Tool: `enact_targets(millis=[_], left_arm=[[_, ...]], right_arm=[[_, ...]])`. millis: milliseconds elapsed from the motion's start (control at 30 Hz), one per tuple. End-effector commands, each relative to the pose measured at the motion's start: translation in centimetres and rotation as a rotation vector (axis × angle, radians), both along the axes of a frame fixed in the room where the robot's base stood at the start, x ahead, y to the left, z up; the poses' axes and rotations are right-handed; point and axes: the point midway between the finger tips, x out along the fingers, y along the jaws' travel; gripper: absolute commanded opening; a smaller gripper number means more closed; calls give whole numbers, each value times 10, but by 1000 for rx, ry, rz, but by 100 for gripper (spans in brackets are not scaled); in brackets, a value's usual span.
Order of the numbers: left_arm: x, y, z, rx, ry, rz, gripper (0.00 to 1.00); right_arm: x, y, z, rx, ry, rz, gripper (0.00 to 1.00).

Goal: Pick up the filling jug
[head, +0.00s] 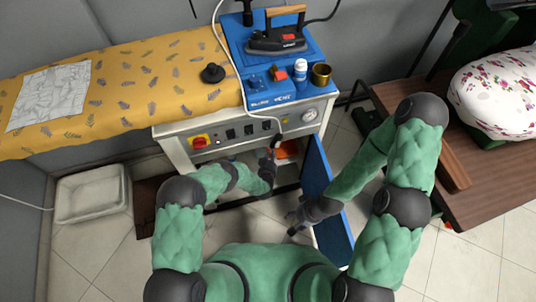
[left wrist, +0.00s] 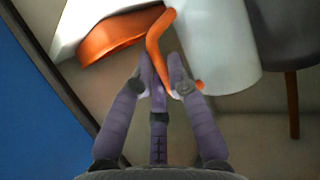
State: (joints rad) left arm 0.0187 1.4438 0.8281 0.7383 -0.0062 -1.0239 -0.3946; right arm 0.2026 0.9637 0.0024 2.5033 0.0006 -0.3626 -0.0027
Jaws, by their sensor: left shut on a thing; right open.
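The filling jug shows in the left wrist view as a white rounded body (left wrist: 222,45) with a curved orange handle (left wrist: 153,40). My left gripper (left wrist: 160,65) is shut on the handle, its fingers on either side of the orange strip. In the head view my left gripper (head: 271,165) reaches into the cabinet under the ironing board, where an orange patch (head: 287,149) shows. The rest of the jug is hidden there. My right gripper (head: 298,218) is open and empty, near the blue cabinet door.
The blue door (head: 328,205) stands open on the right. The ironing unit (head: 215,143) overhangs the cabinet. A white basin (head: 92,196) is on the floor at left, a brown table (head: 500,190) at right. An orange piece (left wrist: 112,38) lies left of the handle in the wrist view.

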Motion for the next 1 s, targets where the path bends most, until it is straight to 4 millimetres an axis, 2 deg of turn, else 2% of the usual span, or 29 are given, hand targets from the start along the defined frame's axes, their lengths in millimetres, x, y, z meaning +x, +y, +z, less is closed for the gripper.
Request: enact_targets(millis=[267, 500, 1000], left_arm=[[1, 0, 12, 0, -3, 0, 0], [1, 0, 33, 0, -3, 0, 0], [-36, 6, 79, 0, -2, 1, 0]], right_arm=[[0, 0, 6, 0, 0, 0, 51], [0, 0, 17, 0, 0, 0, 51], [0, 0, 48, 0, 0, 0, 51]])
